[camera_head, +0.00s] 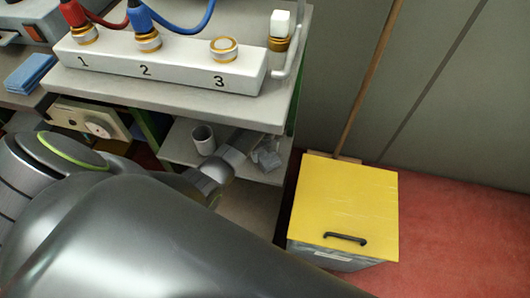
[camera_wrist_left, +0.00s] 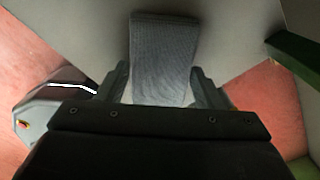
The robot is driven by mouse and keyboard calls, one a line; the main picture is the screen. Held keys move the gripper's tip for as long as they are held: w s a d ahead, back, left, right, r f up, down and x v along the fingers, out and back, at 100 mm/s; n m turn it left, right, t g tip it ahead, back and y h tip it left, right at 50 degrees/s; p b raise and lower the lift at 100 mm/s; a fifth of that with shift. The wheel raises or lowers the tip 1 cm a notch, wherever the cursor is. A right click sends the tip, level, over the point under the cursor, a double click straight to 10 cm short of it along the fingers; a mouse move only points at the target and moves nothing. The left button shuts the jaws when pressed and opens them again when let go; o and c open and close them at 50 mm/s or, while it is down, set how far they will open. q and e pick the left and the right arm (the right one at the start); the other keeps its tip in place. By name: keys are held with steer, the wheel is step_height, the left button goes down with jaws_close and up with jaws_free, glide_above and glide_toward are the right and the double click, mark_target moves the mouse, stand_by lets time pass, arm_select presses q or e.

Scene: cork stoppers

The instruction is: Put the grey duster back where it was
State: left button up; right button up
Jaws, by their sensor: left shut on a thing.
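I cannot tell whether the duster touches the shelf (camera_head: 180,150). My right gripper is not in view.
Above is the bench top with a white numbered block (camera_head: 160,62) and cables. A yellow-lidded bin (camera_head: 345,205) stands on the red floor at right, with a wooden pole (camera_head: 370,75) behind it.

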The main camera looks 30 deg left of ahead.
mark_target(265, 153)
arm_select(q)
steer(key=shift+f, duration=0.1)
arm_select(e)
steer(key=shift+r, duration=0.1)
arm_select(q)
steer(key=shift+f, duration=0.15)
steer(key=o, duration=0.9)
steer(key=shift+o, duration=0.2)
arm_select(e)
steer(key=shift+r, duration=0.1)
arm_select(q)
steer(key=shift+r, duration=0.35)
step_height(265, 153, up, 12)
steer(key=p, duration=0.3)
steer(key=shift+f+p, duration=0.15)
steer(key=shift+p, duration=0.25)
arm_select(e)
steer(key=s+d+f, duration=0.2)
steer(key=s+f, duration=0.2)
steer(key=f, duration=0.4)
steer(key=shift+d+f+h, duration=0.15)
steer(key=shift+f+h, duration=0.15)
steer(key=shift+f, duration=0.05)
